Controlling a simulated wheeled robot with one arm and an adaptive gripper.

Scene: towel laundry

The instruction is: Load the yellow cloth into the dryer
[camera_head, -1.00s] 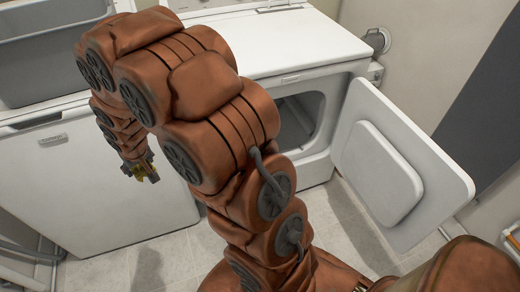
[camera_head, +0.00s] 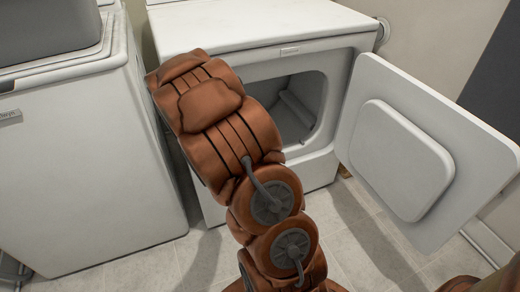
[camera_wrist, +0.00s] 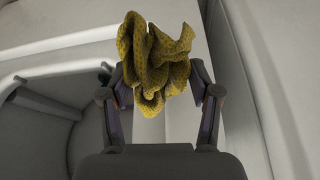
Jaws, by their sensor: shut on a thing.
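The yellow cloth (camera_wrist: 152,62) hangs bunched between the fingertips of my gripper (camera_wrist: 160,88) in the wrist view. The gripper is shut on it. The dryer (camera_head: 270,35) is white, and its door (camera_head: 400,150) stands open to the right in the head view. The dryer opening (camera_head: 300,105) is partly hidden by my arm. In the wrist view the opening (camera_wrist: 45,110) shows at the left, with the cloth and gripper to its right, in front of the dryer. In the head view my gripper and the cloth are hidden behind my arm.
A white washer (camera_head: 90,160) stands left of the dryer, with a grey basket (camera_head: 45,25) on top. The open door takes up the room at the right. Tiled floor (camera_head: 345,235) shows in front of the dryer.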

